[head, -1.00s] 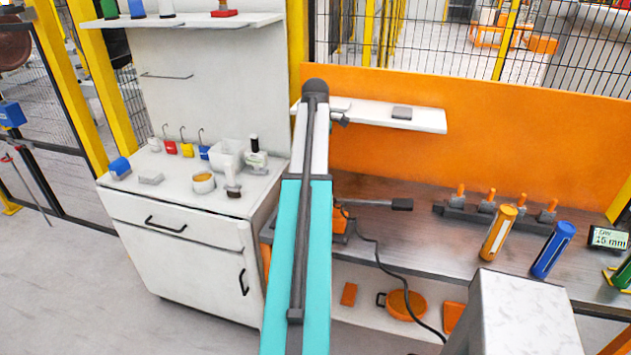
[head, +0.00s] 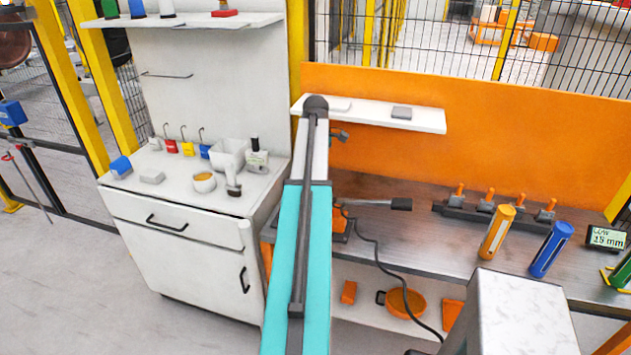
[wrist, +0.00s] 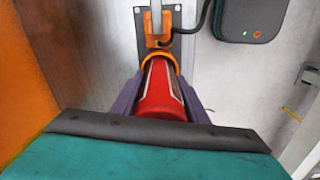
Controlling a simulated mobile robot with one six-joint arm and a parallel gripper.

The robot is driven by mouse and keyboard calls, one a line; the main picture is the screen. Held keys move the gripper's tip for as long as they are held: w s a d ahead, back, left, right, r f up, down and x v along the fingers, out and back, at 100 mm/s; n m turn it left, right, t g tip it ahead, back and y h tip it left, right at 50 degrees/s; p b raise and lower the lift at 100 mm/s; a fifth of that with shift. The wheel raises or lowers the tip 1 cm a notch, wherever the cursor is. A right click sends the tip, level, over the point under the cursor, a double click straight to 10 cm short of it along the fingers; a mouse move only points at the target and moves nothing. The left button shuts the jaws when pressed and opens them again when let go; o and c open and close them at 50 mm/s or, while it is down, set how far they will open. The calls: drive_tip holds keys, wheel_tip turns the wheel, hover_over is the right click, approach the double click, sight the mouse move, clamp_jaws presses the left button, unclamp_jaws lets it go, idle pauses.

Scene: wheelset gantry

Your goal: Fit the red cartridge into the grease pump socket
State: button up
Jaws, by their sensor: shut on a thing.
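In the wrist view my gripper (wrist: 161,85) is shut on the red cartridge (wrist: 160,92), one purple finger along each side. The cartridge's far end is at the orange ring of the grease pump socket (wrist: 162,57). I cannot tell whether it is inside the ring or only in front of it. The orange pump head (wrist: 157,30) with its grey lever stands beyond. In the head view the orange pump (head: 339,222) is partly behind my arm, with its lever and black handle pointing right. The cartridge and my fingers are hidden there.
An orange cartridge (head: 497,232) and a blue cartridge (head: 552,249) stand on the bench to the right. A black hose (head: 377,262) hangs from the pump past the lower shelf. A white shelf (head: 370,113) sits above the bench. A white cabinet (head: 190,250) stands left.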

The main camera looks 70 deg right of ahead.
drive_tip(key=shift+f, duration=0.55)
drive_tip(key=o, duration=1.2)
drive_tip(key=shift+o, duration=0.2)
drive_tip(key=shift+r, duration=0.1)
drive_tip(key=shift+r+b, duration=1.7)
drive_tip(key=shift+r, duration=4.8)
